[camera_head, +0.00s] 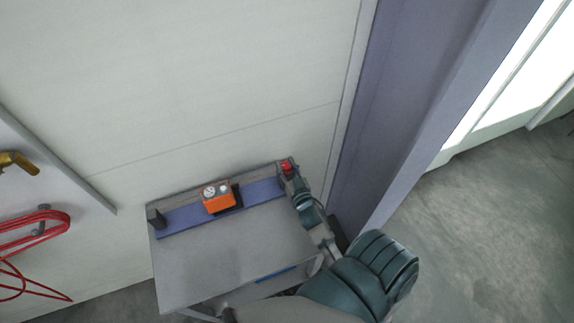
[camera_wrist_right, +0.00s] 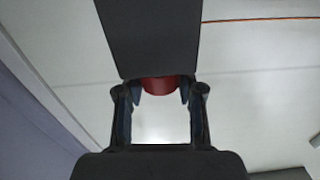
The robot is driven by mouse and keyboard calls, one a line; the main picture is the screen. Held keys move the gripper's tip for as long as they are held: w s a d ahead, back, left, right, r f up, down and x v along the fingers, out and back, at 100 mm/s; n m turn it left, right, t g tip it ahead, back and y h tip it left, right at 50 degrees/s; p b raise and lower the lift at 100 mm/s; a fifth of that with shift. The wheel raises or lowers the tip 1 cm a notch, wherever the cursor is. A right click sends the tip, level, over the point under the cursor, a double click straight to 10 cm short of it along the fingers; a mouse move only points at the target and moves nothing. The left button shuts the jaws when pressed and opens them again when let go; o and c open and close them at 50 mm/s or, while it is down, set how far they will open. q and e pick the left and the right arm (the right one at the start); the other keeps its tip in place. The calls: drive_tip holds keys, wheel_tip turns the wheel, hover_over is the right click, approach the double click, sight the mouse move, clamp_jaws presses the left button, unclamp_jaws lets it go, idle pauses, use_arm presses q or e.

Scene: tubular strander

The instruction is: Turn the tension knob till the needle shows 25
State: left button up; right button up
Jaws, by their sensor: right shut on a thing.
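My right gripper (camera_head: 289,176) is at the far right corner of the grey bench, shut on a small red knob (camera_head: 286,166). In the right wrist view the red knob (camera_wrist_right: 160,86) sits between the two fingertips, its upper part hidden by a dark part of the gripper. An orange box (camera_head: 219,203) with small round faces on top stands on the bench's blue strip, left of the gripper. Any needle on it is too small to read. My left gripper is not in view.
The bench (camera_head: 225,262) has a clear grey top. A dark cylinder (camera_head: 155,219) stands at its left end. A pale wall (camera_head: 190,80) rises behind, and a blue-grey post (camera_head: 390,130) stands close to the right. A red hose (camera_head: 35,220) hangs at the far left.

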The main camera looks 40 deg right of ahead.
drive_tip(key=shift+a+r+n+t+y+p, duration=0.1)
drive_tip(key=shift+r+n+t+y+p, duration=0.15)
drive_tip(key=shift+n+y+p, duration=0.7)
drive_tip(key=shift+f+y, duration=0.1)
drive_tip(key=shift+y, duration=0.25)
drive_tip(key=shift+f+y, duration=0.2)
drive_tip(key=shift+y, duration=0.2)
drive_tip(key=o, duration=1.2)
drive_tip(key=shift+w, duration=0.1)
drive_tip(key=shift+c, duration=0.2)
drive_tip(key=shift+w, duration=0.1)
